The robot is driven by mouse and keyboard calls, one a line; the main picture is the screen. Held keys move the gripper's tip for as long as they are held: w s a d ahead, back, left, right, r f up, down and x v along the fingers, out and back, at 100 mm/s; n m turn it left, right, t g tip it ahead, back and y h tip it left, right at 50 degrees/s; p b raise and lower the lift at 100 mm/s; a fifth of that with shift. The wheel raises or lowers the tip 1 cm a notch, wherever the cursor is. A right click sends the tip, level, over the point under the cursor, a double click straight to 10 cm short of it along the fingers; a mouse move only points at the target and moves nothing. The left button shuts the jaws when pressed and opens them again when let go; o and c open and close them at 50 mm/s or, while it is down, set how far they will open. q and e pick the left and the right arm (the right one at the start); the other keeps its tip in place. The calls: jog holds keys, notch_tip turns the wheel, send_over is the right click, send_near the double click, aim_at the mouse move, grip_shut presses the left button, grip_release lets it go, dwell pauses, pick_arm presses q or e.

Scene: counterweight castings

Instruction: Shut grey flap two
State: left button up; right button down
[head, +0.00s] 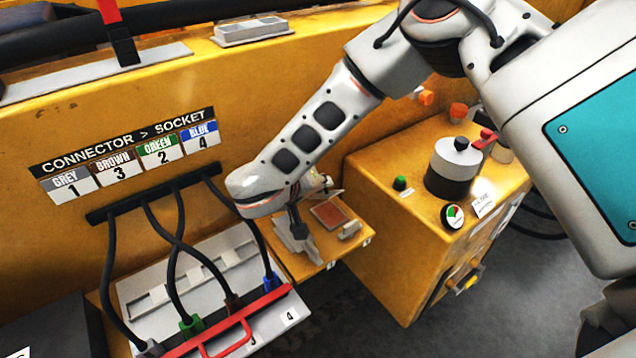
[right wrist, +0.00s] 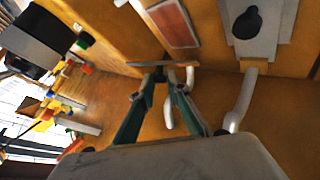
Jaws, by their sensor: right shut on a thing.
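Grey flap two (right wrist: 135,64) shows in the right wrist view as a thin bar seen edge-on, so it stands raised. The reddish-brown plate (right wrist: 172,24) that it leaves uncovered lies just beyond it, and also shows in the head view (head: 330,212). My right gripper (right wrist: 160,76) is shut on the flap's edge. In the head view my right arm comes in from the right, and its hand is small and partly hidden behind the wrist above the yellow shelf (head: 312,262). My left gripper is not in view.
A grey flap with a black knob (right wrist: 250,20) lies down beside the uncovered plate. Curved white arms (right wrist: 238,105) stand close to my fingers. A yellow control box (head: 385,235) stands right of the shelf; black cables with a red-handled bar (head: 235,325) lie left.

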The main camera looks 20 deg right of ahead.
jog(key=shift+s+d+f, duration=0.1)
jog(key=shift+s+f, duration=0.1)
jog(key=shift+s, duration=0.05)
jog(key=c, duration=2)
grip_release()
jog(key=shift+r, duration=0.1)
jog(key=shift+w, duration=0.1)
jog(key=shift+v, duration=3.75)
jog(key=shift+c, duration=0.4)
